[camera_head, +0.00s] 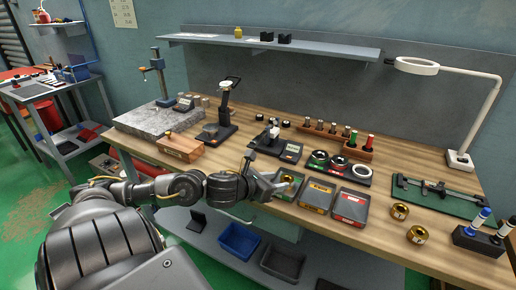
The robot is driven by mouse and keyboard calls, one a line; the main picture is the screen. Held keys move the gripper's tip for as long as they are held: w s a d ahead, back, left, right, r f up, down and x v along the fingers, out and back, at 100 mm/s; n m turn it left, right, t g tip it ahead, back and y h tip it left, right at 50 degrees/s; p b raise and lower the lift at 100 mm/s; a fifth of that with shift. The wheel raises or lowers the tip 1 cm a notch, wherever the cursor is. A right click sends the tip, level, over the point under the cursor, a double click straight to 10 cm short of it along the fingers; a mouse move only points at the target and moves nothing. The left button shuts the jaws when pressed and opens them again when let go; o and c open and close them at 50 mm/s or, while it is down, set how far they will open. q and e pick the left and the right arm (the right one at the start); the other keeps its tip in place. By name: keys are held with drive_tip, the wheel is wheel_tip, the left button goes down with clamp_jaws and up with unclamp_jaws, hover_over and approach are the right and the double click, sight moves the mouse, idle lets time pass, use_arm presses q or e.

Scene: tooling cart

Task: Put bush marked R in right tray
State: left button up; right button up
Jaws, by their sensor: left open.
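Two brass bushes lie on the right of the bench: one farther back (399,211) and one nearer the front edge (417,234). Their markings are too small to read. Three shallow trays sit in a row at the front edge: a green-marked tray (294,193) on the left, a yellow-marked tray (316,207) in the middle and a red-marked tray (350,218) on the right. My left gripper (282,187) is open at the green-marked tray, partly covering it. Whether anything lies between its fingers is unclear. My right gripper is not in view.
Ring gauges (339,163) and a wooden block of plugs (358,148) stand behind the trays. A green-based caliper (435,196) and a black pen holder (480,241) are at the right. A magnifier lamp (459,160) stands behind. Bare wood surrounds the brass bushes.

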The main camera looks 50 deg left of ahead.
use_arm(q)
drive_tip(key=p+v, duration=0.4)
drive_tip(key=v, duration=0.5)
drive_tip(key=shift+p, duration=0.4)
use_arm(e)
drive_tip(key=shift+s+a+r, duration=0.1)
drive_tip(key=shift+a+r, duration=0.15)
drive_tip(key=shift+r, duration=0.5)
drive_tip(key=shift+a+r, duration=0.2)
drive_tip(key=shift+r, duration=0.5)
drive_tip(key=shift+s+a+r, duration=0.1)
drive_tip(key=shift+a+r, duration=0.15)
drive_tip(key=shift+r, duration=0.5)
use_arm(q)
drive_tip(key=shift+w+f, duration=0.1)
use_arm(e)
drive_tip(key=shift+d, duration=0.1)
